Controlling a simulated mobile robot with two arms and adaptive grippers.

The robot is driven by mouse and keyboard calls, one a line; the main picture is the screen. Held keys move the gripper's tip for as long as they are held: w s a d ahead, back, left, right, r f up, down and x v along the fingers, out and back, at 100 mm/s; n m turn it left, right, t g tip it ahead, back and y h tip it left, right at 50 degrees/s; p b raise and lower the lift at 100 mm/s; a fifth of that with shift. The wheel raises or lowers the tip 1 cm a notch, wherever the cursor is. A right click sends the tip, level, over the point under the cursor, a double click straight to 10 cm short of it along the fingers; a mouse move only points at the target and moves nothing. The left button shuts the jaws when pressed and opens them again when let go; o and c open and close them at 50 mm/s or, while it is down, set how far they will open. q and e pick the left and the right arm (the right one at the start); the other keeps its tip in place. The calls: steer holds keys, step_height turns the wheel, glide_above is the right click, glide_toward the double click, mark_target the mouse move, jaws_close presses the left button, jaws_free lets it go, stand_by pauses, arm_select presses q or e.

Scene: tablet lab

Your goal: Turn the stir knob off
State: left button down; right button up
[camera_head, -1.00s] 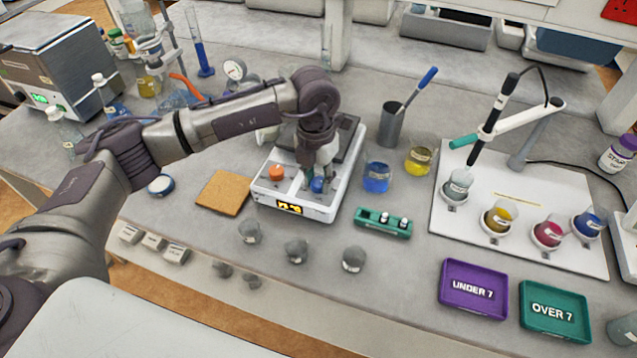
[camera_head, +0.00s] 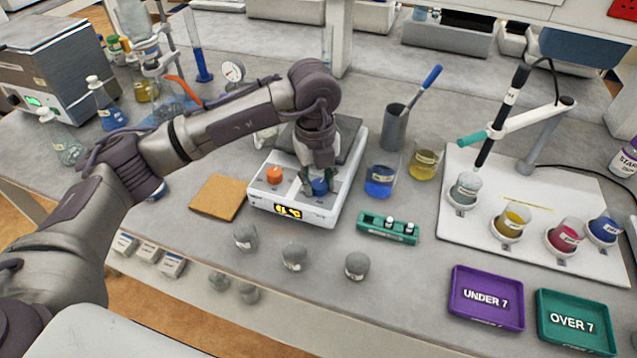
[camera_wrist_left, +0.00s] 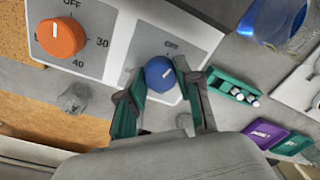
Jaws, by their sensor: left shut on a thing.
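The hotplate stirrer (camera_head: 340,205) is a white box with a dark top plate and a lit yellow display on its front. Its orange knob (camera_head: 274,175) is on the left of the panel and the blue stir knob (camera_head: 320,186) on the right. In the left wrist view, the blue knob (camera_wrist_left: 160,73) has a white pointer line tilted up and right, with an OFF mark above it. My left gripper (camera_head: 318,182) is lowered over the blue knob, its fingers (camera_wrist_left: 162,80) closed on the knob's two sides. My right gripper is not in view.
A cork mat (camera_head: 217,197) lies left of the stirrer. A blue beaker (camera_head: 381,181) and a green vial rack (camera_head: 388,227) stand to its right. Small grey-topped beakers (camera_head: 294,258) stand in front. The purple tray (camera_head: 487,297) is at the front right.

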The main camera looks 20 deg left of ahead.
mark_target(316, 185)
arm_select(q)
steer(key=shift+r+n+b, duration=0.1)
steer(key=shift+n+b, duration=0.25)
steer(key=shift+n, duration=1.15)
steer(key=c, duration=0.8)
jaws_free()
steer(key=r, duration=1.2)
steer(key=shift+s+a, duration=0.15)
steer(key=shift+s, duration=0.05)
